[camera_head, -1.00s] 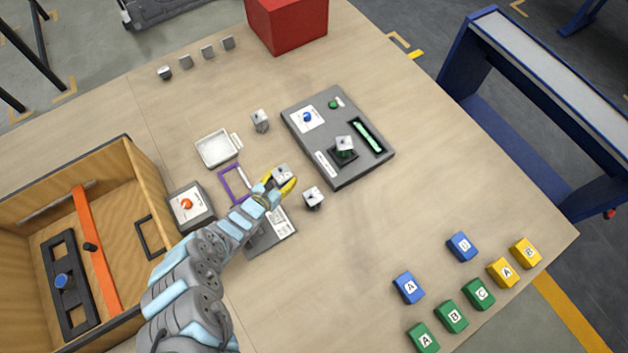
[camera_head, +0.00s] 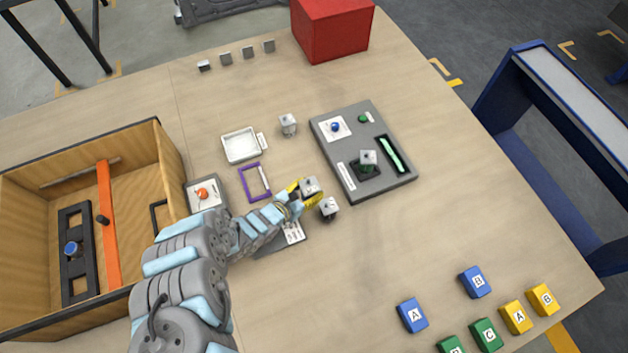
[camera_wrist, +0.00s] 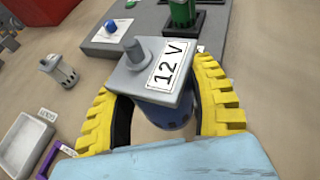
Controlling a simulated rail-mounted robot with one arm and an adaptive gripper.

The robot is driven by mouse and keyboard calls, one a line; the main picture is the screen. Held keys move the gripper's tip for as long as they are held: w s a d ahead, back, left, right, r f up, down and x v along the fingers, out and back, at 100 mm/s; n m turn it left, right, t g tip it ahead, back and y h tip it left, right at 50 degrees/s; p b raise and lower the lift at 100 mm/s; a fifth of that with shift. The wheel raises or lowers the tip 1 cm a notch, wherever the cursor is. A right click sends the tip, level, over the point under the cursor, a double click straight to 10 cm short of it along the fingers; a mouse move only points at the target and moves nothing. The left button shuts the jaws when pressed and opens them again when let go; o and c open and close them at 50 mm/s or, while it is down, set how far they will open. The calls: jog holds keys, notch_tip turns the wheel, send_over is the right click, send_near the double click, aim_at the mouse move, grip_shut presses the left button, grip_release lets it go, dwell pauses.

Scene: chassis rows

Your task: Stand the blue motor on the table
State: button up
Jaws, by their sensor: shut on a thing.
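The blue motor (camera_wrist: 168,118) is in my gripper (camera_wrist: 165,110). In the wrist view it has a grey square top with a shaft and a "12 V" label, over a blue round body. The yellow fingers close around that body from both sides. The motor looks about upright, shaft up. In the head view my gripper (camera_head: 303,190) holds the motor (camera_head: 310,186) over the middle of the table (camera_head: 330,270), left of the grey fixture. The motor's lower end is hidden, so I cannot tell whether it touches the table.
Another motor (camera_head: 329,208) stands close to the held one. One more (camera_head: 288,124) stands farther back. The grey fixture (camera_head: 345,180) carries a green motor (camera_head: 367,160). A white tray (camera_head: 240,146) and purple frame (camera_head: 245,185) lie left. The table's front middle is clear.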

jog(key=shift+w+d+f+b, duration=0.2)
jog(key=shift+w+f+b, duration=1.05)
jog(key=shift+w+b, duration=0.45)
jog(key=shift+w+d+f+b, duration=0.2)
jog(key=shift+w+f+b, duration=1.05)
jog(key=shift+w+b, duration=0.45)
jog(key=shift+w+d+f+b, duration=0.2)
jog(key=shift+w+f+b, duration=1.2)
jog(key=shift+b, duration=0.45)
jog(key=shift+w+f+b, duration=0.3)
jog(key=shift+w, duration=0.05)
jog(key=shift+f+b, duration=0.65)
jog(key=shift+f, duration=0.75)
jog(key=shift+f, duration=0.1)
jog(key=o, duration=1.2)
jog(key=shift+w, duration=0.1)
